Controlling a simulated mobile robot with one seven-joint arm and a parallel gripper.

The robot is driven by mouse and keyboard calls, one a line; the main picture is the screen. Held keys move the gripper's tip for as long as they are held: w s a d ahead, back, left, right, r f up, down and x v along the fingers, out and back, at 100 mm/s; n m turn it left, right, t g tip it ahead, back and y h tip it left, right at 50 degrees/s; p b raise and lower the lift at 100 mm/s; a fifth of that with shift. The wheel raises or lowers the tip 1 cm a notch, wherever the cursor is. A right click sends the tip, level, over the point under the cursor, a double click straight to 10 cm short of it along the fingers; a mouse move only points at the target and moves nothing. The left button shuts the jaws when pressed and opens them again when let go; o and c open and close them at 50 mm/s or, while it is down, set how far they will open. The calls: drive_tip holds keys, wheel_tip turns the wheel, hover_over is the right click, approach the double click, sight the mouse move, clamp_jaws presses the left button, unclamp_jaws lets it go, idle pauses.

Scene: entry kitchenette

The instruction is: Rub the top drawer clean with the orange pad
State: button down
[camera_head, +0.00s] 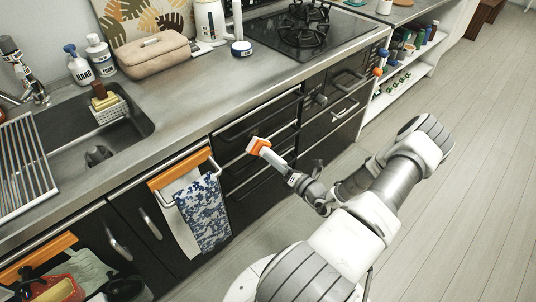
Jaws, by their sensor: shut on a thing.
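My gripper (296,181) is shut on the pale handle of the orange pad (261,145). The pad has an orange and white head, pointed up and left toward the cabinet. The black top drawer (240,128) is in the drawer stack under the counter, left of the oven front. The pad's head overlaps the drawer stack in the picture, just below the top drawer's front. I cannot tell whether it touches a drawer front. The pad's rubbing face and part of the drawers behind it are hidden.
A blue-patterned towel (203,213) hangs from a rail left of the drawers. The counter (185,118) above holds a beige pouch (157,55) and a stove (303,38). An open white shelf (405,80) stands at the right. The wooden floor (455,210) at right is clear.

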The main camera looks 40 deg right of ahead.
drive_tip(key=shift+s, duration=0.7)
drive_tip(key=shift+s+d, duration=0.1)
drive_tip(key=shift+s, duration=0.05)
drive_tip(key=s, duration=0.2)
drive_tip(key=shift+s+d+p, duration=0.1)
drive_tip(key=shift+s+p, duration=0.25)
drive_tip(key=c, duration=1.1)
unclamp_jaws()
clamp_jaws()
